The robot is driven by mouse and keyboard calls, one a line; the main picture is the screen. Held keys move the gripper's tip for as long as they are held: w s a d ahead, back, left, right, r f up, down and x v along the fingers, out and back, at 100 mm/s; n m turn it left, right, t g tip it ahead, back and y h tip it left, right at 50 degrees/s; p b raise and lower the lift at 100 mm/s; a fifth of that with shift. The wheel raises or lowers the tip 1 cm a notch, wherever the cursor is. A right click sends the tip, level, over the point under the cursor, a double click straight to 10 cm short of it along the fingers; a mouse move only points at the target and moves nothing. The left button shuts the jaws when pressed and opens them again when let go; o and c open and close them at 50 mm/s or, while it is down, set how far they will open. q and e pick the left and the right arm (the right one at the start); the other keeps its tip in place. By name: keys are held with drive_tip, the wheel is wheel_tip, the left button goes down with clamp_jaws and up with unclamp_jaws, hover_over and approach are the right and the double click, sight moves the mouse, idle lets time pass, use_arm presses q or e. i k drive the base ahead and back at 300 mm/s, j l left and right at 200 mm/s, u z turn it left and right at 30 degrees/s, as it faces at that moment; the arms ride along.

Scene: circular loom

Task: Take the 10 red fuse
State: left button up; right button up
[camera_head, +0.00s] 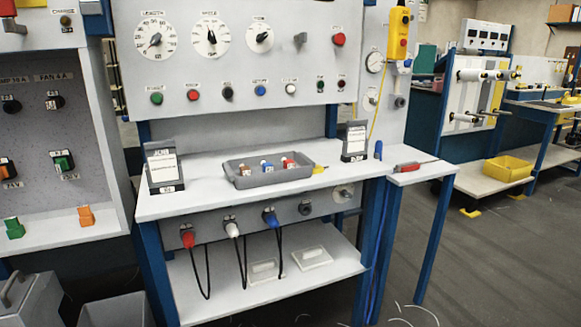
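A grey tray (275,180) sits on the white workbench top (215,200). Small fuse-like pieces lie in it. On the right of the tray is a piece with a red part (289,163). On the left is one with orange and white parts (266,166). Their number markings are too small to read, so I cannot tell which one is marked 10. Neither of my grippers is in view.
Sign stands flank the tray, one on the left (163,167) and one on the right (355,141). A red-handled tool (408,167) lies on the right side shelf. A control panel with dials (240,60) rises behind. Bare benchtop lies in front of the tray.

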sight(288, 163)
drive_tip(key=i+j, duration=0.1)
drive_tip(key=i, duration=0.45)
drive_tip(key=i+j, duration=0.1)
drive_tip(key=i, duration=0.45)
